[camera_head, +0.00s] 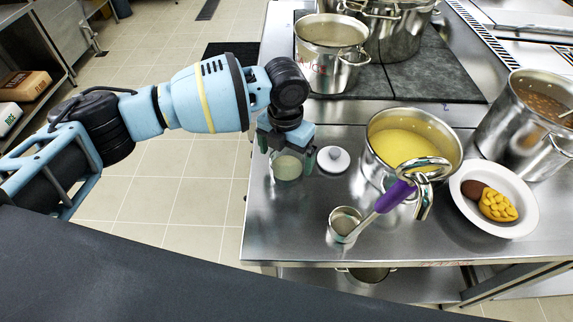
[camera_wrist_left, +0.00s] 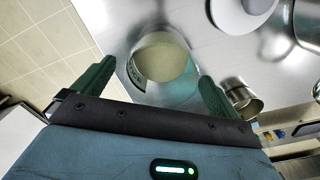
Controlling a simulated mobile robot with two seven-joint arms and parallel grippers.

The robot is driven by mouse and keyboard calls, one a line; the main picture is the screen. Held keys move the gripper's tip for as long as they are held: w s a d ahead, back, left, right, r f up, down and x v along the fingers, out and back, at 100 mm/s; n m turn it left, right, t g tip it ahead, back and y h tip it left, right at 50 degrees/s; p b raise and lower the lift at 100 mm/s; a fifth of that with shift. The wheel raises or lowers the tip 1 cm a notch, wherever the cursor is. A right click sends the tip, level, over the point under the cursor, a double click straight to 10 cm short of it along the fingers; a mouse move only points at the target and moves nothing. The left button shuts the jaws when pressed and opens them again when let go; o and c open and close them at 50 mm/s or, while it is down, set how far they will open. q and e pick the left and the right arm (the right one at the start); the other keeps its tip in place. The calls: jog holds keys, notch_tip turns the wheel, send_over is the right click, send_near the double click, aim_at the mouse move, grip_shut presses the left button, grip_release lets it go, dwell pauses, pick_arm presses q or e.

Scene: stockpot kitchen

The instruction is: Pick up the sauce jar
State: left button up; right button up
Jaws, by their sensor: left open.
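The sauce jar (camera_head: 288,168) is a small round glass jar with pale, creamy contents. It stands upright near the left edge of the steel counter (camera_head: 290,235). My left gripper (camera_head: 287,150) is above the jar, pointing down, with its green fingers spread apart. In the left wrist view the jar (camera_wrist_left: 160,62) shows ahead of and between the two open fingers, with a label on its left side. I cannot tell whether either finger touches it. My right gripper is not in view.
A white lid with a knob (camera_head: 333,159) lies close right of the jar. A pot of yellow soup (camera_head: 405,141), a ladle with a purple handle (camera_head: 395,196) and a white plate of food (camera_head: 516,214) stand farther right. Large pots (camera_head: 331,45) stand behind.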

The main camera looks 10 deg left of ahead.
aim_at(287, 164)
pick_arm(q)
jog(key=shift+w+d+f, duration=0.1)
jog(key=shift+f, duration=1)
jog(key=shift+w+f, duration=0.1)
jog(key=shift+f, duration=1)
jog(key=c, duration=1.4)
jog(key=shift+o, duration=0.2)
jog(key=shift+r, duration=0.15)
notch_tip(287, 164, up, 10)
